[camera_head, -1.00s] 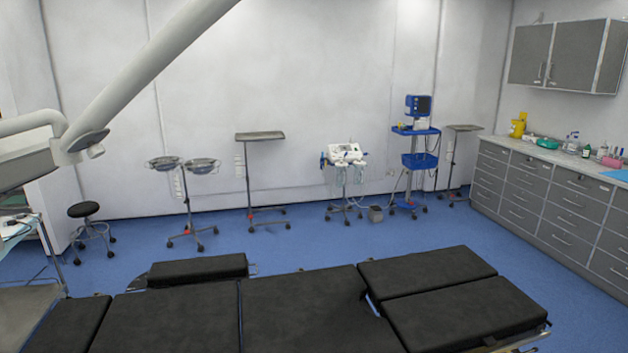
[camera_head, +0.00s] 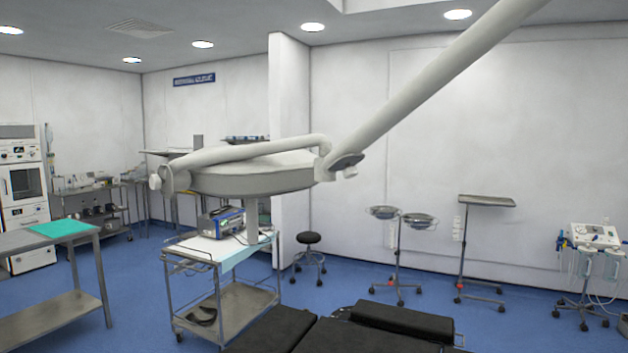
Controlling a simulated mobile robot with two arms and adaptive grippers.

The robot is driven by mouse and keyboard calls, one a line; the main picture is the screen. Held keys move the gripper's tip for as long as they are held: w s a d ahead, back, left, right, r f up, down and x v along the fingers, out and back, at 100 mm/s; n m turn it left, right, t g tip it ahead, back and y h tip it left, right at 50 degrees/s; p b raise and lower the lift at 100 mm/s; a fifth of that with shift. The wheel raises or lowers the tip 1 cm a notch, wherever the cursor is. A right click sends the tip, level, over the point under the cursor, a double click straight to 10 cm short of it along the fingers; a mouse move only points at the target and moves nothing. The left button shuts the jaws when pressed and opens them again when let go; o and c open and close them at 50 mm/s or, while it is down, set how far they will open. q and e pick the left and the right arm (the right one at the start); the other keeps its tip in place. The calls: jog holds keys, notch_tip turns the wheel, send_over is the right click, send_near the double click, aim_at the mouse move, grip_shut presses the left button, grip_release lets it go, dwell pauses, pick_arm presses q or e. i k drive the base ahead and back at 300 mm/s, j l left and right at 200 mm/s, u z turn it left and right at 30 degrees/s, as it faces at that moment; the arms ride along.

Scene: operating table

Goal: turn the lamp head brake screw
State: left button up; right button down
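The surgical lamp head (camera_head: 255,176) hangs in the middle of the view, a flat pale-grey disc with a curved tube along its upper side. A thick white lamp arm (camera_head: 435,85) slopes down to it from the upper right. Another pale knob (camera_head: 155,182) shows at the left end of the curved tube. I cannot tell which knob is the brake screw. Neither of my grippers is in view.
The black operating table (camera_head: 330,335) is at the bottom centre. A white-topped trolley (camera_head: 215,248) carrying a device stands below the lamp head. A steel table with a green cloth (camera_head: 62,228) is at the left. Blue floor is open between that table and the trolley.

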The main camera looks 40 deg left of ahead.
aim_at(155, 181)
jog(key=u, duration=1.65)
